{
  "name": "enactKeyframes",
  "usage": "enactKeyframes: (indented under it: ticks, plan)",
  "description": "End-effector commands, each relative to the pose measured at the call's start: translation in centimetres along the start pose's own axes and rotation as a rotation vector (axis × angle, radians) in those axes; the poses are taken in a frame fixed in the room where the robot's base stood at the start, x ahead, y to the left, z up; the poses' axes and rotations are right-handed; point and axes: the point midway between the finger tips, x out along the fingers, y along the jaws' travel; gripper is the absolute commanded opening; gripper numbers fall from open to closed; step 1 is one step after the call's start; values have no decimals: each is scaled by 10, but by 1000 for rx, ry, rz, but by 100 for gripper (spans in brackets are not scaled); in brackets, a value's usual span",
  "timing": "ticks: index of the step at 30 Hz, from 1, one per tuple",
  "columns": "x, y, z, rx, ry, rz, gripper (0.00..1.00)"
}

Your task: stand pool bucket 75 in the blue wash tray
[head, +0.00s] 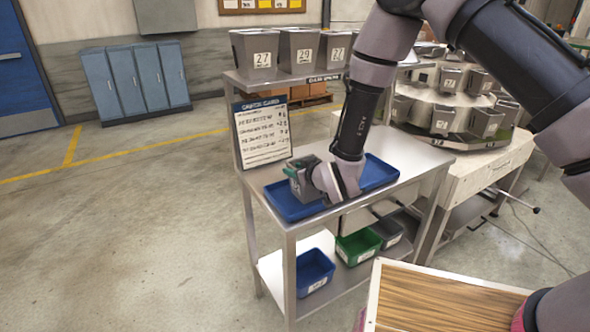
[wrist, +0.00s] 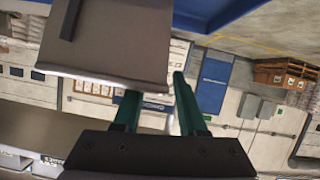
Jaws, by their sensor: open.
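The blue wash tray (head: 282,208) lies on the top of a metal bench; my forearm crosses in front of its middle. A small grey bucket (head: 302,184) is at the tray's left part, seemingly standing in it; its number is not readable. My gripper (head: 294,171) is at the bucket, with a green finger showing near its rim. In the wrist view, the bucket's grey wall (wrist: 115,40) fills the upper left. The open green fingers of my gripper (wrist: 156,100) reach to its edge, one partly hidden behind it. Contact cannot be told.
Several numbered buckets (head: 277,52) stand on the shelf above. A sign board (head: 262,131) stands at the bench's left end. A blue bin (head: 314,271) and a green bin (head: 358,247) sit on the lower shelf. A carousel of buckets (head: 440,121) is at right. The floor at left is clear.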

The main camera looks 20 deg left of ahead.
Motion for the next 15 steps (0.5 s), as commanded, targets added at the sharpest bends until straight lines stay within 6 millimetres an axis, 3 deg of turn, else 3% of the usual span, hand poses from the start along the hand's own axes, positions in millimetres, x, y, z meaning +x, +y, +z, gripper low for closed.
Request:
enactKeyframes:
  ticks: [5, 15]
  plan:
    - [-9, 0, -1, 0, -1, -1, 41]
    - [-79, 0, -2, -1, -1, -1, 41]
